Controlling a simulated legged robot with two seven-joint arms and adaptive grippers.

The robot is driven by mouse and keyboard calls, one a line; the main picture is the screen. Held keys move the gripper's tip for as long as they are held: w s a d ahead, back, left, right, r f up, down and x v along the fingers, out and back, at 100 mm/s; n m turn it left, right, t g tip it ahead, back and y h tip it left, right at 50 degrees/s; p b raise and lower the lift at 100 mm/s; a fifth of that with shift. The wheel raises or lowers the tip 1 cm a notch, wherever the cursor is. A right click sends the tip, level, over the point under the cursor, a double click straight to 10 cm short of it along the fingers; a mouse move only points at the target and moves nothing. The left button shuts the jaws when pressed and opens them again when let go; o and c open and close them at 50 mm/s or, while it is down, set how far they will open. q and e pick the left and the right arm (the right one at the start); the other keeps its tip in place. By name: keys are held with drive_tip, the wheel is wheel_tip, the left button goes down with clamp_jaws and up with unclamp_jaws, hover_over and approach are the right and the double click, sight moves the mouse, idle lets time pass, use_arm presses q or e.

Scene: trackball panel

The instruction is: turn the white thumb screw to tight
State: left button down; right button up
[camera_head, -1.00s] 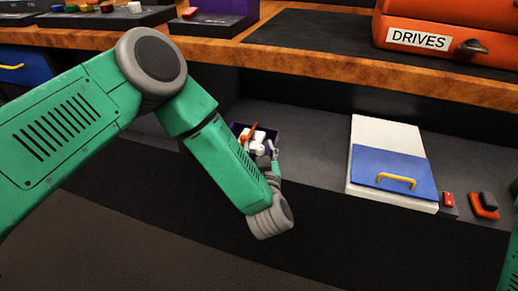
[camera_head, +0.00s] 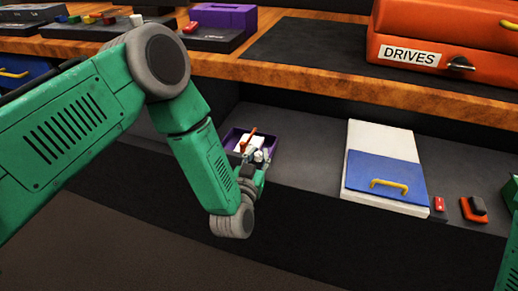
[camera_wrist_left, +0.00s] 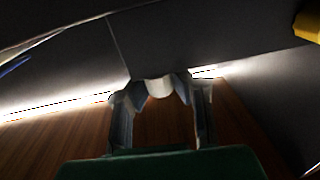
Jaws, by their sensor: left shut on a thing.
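My left gripper (camera_head: 258,164) is at the front right of a small purple tray on the lower shelf. In the left wrist view its two fingers (camera_wrist_left: 160,92) close on a white rounded piece (camera_wrist_left: 159,87), which looks like the white thumb screw. Only its rounded near end shows there; its lower part and seat are hidden. In the head view a small white piece (camera_head: 259,155) shows at the fingertips. No tightness mark can be read. My right gripper is out of view; only a green part of that arm shows at the right edge.
The purple tray (camera_head: 229,139) holds a white block and an orange-red stick. A white and blue panel with a yellow handle (camera_head: 388,184) lies to the right, beside red and black switches (camera_head: 474,208). The wooden bench edge (camera_head: 330,80) overhangs behind. Shelf between tray and panel is clear.

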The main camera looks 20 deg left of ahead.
use_arm(q)
drive_tip(key=m+g+h, duration=0.1)
drive_tip(key=m+h, duration=0.1)
drive_tip(key=h, duration=0.2)
drive_tip(key=m+g+h+p, duration=0.1)
drive_tip(key=m+h, duration=0.2)
drive_tip(key=h, duration=0.1)
drive_tip(key=shift+s+m+h, duration=0.1)
drive_tip(key=shift+m+h, duration=0.2)
drive_tip(key=m+g+h, duration=0.4)
drive_tip(key=h, duration=0.1)
drive_tip(key=shift+m+h, duration=0.3)
drive_tip(key=shift+g+h, duration=0.3)
drive_tip(key=shift+g, duration=0.3)
drive_tip(key=c, duration=1.4)
unclamp_jaws()
drive_tip(key=shift+o, duration=0.2)
drive_tip(key=shift+a, duration=0.1)
drive_tip(key=v, duration=1.2)
drive_tip(key=shift+f, duration=0.1)
